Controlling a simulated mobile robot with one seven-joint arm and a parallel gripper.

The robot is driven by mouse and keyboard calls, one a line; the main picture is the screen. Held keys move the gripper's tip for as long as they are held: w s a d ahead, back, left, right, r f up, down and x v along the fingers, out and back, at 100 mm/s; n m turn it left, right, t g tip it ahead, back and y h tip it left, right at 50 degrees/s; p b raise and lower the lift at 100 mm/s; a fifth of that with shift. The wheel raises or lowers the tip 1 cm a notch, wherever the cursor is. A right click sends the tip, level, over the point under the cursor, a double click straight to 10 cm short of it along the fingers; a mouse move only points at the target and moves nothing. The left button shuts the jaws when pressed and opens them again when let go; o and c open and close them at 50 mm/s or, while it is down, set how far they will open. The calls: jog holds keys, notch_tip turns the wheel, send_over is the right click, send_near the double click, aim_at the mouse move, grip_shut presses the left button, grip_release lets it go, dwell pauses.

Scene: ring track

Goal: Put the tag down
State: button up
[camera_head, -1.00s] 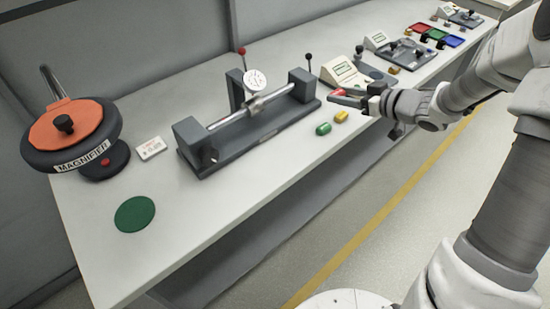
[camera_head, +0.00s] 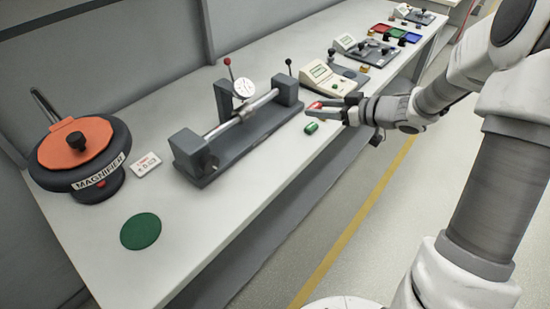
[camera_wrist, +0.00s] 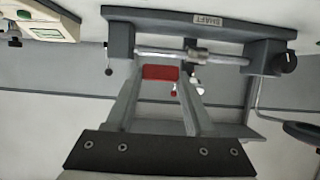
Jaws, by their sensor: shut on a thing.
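My gripper (camera_head: 328,108) is shut on a red tag (camera_head: 315,105), above the bench near its front edge. The wrist view shows the red tag (camera_wrist: 160,72) between the tips of my gripper (camera_wrist: 160,80). A green tag (camera_head: 311,128) lies on the bench just below and in front of the held one. I cannot tell the exact gap between the red tag and the bench top.
The shaft fixture (camera_head: 225,145) with its dial gauge (camera_head: 244,88) stands left of my gripper. A display box (camera_head: 325,80) stands behind it. Far left are a magnifier (camera_head: 80,165), a small label card (camera_head: 145,164) and a green disc (camera_head: 141,231). Bare bench (camera_head: 215,210) lies in front of the fixture.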

jog(key=b, duration=0.5)
send_over(282, 161)
notch_tip(282, 161, down, 7)
jog(key=shift+r, duration=0.1)
jog(key=shift+a+f+b, duration=0.1)
jog(key=shift+f+b, duration=0.95)
jog(key=shift+f, duration=0.95)
jog(key=shift+f, duration=0.1)
jog(key=shift+f, duration=0.15)
jog(key=o, duration=1.3)
